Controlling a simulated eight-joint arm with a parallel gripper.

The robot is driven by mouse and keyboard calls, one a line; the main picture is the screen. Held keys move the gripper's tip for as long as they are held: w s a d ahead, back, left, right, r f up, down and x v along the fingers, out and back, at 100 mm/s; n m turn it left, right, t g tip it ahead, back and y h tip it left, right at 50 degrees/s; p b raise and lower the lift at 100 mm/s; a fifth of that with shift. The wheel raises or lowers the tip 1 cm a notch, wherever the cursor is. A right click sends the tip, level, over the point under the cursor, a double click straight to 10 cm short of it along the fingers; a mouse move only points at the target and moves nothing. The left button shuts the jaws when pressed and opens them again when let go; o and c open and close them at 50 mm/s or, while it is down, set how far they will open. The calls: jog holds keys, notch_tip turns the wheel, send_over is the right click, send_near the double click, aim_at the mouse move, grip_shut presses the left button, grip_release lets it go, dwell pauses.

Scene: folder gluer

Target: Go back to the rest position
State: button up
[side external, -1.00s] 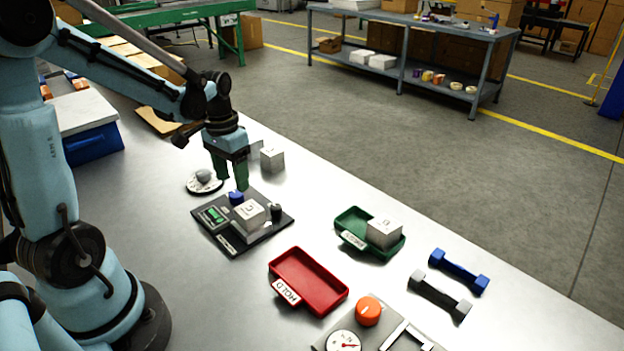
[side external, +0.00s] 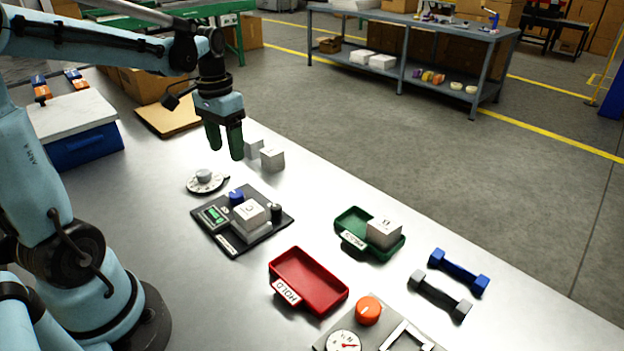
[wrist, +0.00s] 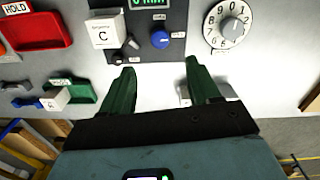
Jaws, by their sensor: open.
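My gripper (side external: 225,142) is raised above the far part of the steel table (side external: 150,225), behind the scale. Its two green fingers are apart with nothing between them; they also show in the wrist view (wrist: 160,80). The dark scale (side external: 222,240) has a green display, a blue knob (side external: 236,196) and a white box (side external: 250,213) on its plate. In the wrist view this box (wrist: 105,33) is marked C.
A round dial (side external: 205,182) and two small pale blocks (side external: 272,159) lie near my gripper. A green tray (side external: 352,241) holds a white box (side external: 383,232). A red HOLD tray (side external: 308,280), two dumbbells (side external: 460,272) and an orange knob (side external: 368,310) are nearer the front.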

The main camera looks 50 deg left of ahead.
jog(key=s+d+m+t, duration=0.1)
jog(key=d+t, duration=0.6)
jog(key=d, duration=0.7)
jog(key=shift+s+d+m, duration=0.3)
jog(key=shift+s, duration=0.35)
jog(key=shift+r, duration=0.1)
dwell(1.3)
